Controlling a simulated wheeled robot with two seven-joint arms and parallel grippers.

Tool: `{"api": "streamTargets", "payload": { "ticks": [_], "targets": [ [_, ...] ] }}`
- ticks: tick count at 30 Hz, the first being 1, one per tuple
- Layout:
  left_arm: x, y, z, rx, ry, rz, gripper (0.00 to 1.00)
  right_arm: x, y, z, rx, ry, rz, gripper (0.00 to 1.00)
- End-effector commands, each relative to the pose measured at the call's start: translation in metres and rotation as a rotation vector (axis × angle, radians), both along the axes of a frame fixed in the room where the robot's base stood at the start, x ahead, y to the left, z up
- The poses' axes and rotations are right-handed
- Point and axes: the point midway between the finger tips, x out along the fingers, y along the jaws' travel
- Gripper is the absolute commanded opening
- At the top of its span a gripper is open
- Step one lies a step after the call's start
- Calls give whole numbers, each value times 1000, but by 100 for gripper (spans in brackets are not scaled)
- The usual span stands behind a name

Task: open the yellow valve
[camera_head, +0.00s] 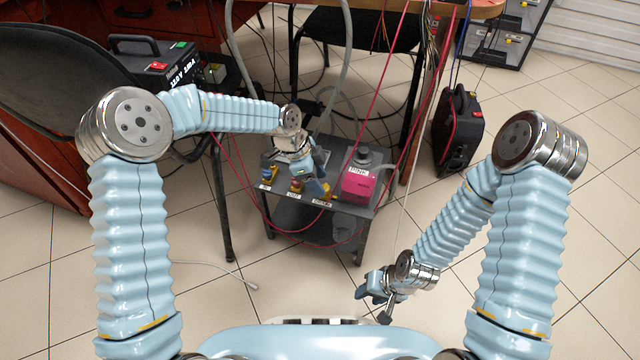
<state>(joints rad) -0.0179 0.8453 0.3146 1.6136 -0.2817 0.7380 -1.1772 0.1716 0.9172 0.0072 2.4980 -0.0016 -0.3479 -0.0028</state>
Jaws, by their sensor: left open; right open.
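A small dark cart (290,218) stands in the middle, with a row of small valves along its front left edge, above white labels. My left gripper (310,187) is open, pointing down over the middle and right of the valve row. I cannot tell whether its fingers touch the valve. A blue valve (268,168) stands at the left end of the row. My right gripper (374,305) is open and empty, low in front of the cart, away from the valves.
A pink box (359,184) with a grey top stands at the cart's right. Red hoses (388,78) hang above and beside the cart. A black case (459,130) stands on the floor at the right. A power box (152,62) sits behind my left arm. The tiled floor at front is mostly clear.

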Motion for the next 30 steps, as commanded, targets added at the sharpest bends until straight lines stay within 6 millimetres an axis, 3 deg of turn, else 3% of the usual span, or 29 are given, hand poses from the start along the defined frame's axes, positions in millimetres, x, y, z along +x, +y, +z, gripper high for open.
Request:
{"api": "streamTargets", "payload": {
  "ticks": [5,14,24,30],
  "targets": [
    [0,-6,-14,0,0,1,53,0,0,-2,1,1,0,43],
    [0,-6,-16,0,-1,1,53,0,0,-2,1,1,0,43],
    [0,-6,-16,0,-1,1,1,0,0,-2,1,1,0,43],
    [0,-6,-16,0,0,11,0,0,0,-3,1,1,0,43]
  ]
}}
